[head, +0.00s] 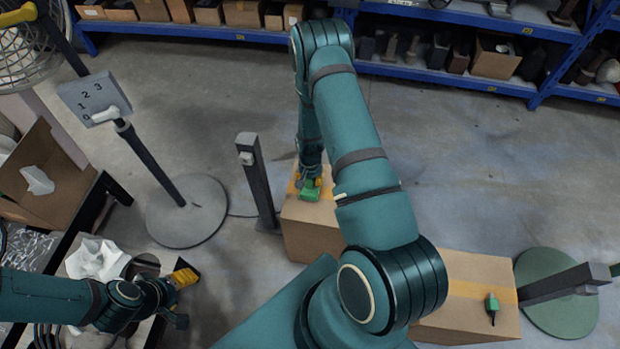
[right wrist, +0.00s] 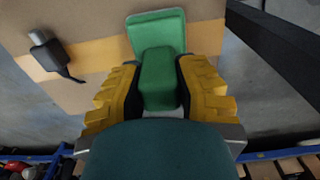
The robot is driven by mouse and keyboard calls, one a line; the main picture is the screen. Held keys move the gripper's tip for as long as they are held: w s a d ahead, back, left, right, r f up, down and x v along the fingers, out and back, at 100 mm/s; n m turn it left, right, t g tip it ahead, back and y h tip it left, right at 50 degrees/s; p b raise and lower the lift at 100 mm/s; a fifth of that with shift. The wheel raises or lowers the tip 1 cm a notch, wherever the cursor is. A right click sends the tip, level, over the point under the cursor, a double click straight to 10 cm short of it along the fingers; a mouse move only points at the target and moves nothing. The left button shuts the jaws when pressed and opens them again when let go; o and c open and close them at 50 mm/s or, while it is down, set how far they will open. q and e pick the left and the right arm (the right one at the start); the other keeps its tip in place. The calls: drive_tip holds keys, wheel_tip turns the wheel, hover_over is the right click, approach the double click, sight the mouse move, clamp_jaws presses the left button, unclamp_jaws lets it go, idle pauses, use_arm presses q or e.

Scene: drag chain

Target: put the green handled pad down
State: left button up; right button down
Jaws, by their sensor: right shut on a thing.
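The green handled pad (right wrist: 158,35) shows in the right wrist view, with its handle between the yellow fingers of my right gripper (right wrist: 160,92). The gripper is shut on that handle. In the head view the green pad (head: 309,194) is over the top of a cardboard box (head: 312,238), below my right gripper (head: 310,182). Whether its face touches the box top cannot be told. My left gripper (head: 182,279) is low at the left, with yellow fingers; its opening is not clear.
A grey and black item (right wrist: 50,55) lies on the box. A second box (head: 470,310) bears a small green item (head: 491,303). Posts stand beside the boxes: a dark one (head: 257,180) and one on a green disc (head: 560,285). Blue shelves (head: 430,72) line the back.

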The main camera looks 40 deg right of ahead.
drive_tip(key=c, duration=0.8)
unclamp_jaws()
wheel_tip(320, 180, up, 12)
drive_tip(key=p, duration=0.3)
drive_tip(key=s+a+r+n+y, duration=0.1)
drive_tip(key=s+a+n, duration=0.2)
drive_tip(key=a, duration=0.6)
drive_tip(key=s+a+r+n+t+y, duration=0.1)
drive_tip(key=s+a+n, duration=0.1)
drive_tip(key=a, duration=0.7)
drive_tip(key=s+a+r+n+y, duration=0.1)
drive_tip(key=s+a+n, duration=0.2)
drive_tip(key=a, duration=0.6)
drive_tip(key=shift+s+a+n+t+y, duration=0.15)
drive_tip(key=shift+s+n+t+y, duration=0.2)
drive_tip(key=shift+s, duration=0.3)
